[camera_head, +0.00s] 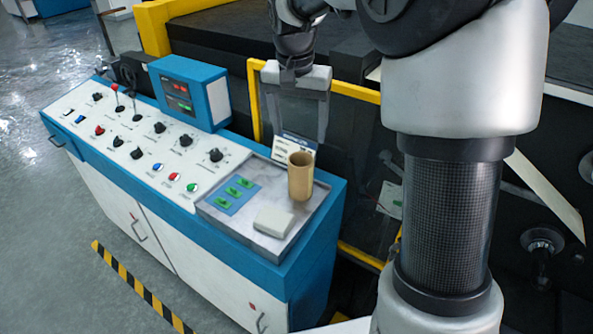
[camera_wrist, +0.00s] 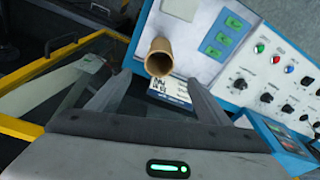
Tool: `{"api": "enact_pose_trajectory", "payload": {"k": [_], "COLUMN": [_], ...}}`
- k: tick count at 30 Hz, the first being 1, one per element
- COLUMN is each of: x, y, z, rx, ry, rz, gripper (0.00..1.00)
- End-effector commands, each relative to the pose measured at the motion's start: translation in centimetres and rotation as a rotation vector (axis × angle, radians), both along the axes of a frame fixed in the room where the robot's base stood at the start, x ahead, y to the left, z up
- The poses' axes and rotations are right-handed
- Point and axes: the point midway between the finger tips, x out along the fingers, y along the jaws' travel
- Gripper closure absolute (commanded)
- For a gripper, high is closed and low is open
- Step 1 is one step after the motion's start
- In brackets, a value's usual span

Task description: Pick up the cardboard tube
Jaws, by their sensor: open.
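The cardboard tube (camera_head: 301,177) is brown and hollow and stands upright on the grey tray (camera_head: 240,229) at the right end of the control console. In the wrist view the tube (camera_wrist: 159,58) shows its open top, ahead of and roughly between my two fingers. My gripper (camera_head: 295,125) is open and empty, behind and above the tube in the head view. In the wrist view my gripper (camera_wrist: 152,92) has its fingers spread wide apart, and neither finger visibly touches the tube.
A white block (camera_head: 273,222) and a panel of green switches (camera_head: 238,192) share the tray. A printed card (camera_head: 294,150) is behind the tube. A blue display box (camera_head: 190,92) rises from the console to the left. Yellow railing (camera_head: 254,100) runs behind.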

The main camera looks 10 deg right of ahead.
Motion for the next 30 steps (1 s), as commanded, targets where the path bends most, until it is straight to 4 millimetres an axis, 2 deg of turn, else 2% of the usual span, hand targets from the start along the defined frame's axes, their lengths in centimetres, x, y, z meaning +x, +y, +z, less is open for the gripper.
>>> {"api": "enact_pose_trajectory", "payload": {"k": [3, 12, 22, 30], "x": [0.2, 1.0, 1.3, 1.6], "y": [-0.2, -0.6, -0.8, -1.0], "z": [-2.7, -8.7, -11.5, -15.2], "rx": [0.0, 0.0, 0.0, 0.0], "ry": [0.006, 0.003, 0.002, 0.001], "rz": [0.0, 0.001, 0.001, 0.002], "gripper": [0.28, 0.28, 0.28, 0.28]}}
